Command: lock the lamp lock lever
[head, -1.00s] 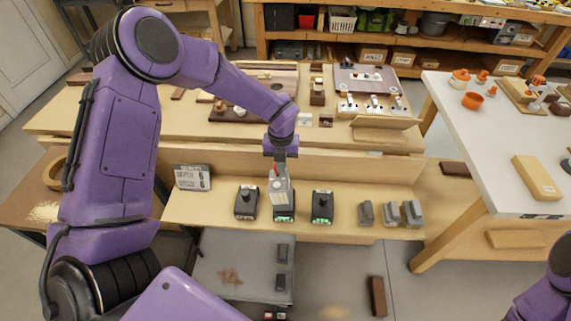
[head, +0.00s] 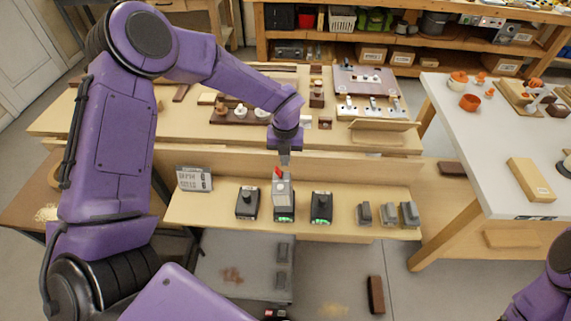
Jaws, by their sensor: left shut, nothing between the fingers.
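A grey block-shaped lamp (head: 283,193) stands upright on the middle black dock (head: 284,214), which shows green lights. A small red lever (head: 278,173) shows at its top, leaning; its exact lock position is too small to tell. My left gripper (head: 284,163) points down just above the lamp, close to the red lever. It is shut and empty. I cannot tell whether its tips touch the lever. My right gripper is out of view; only a purple part of that arm shows at the bottom right.
Black docks stand left (head: 247,203) and right (head: 321,207) of the lamp. Several grey blocks (head: 388,214) stand further right on the shelf. A small sign (head: 194,178) is at the left. A wooden board rises behind the shelf. A white table (head: 487,130) is at the right.

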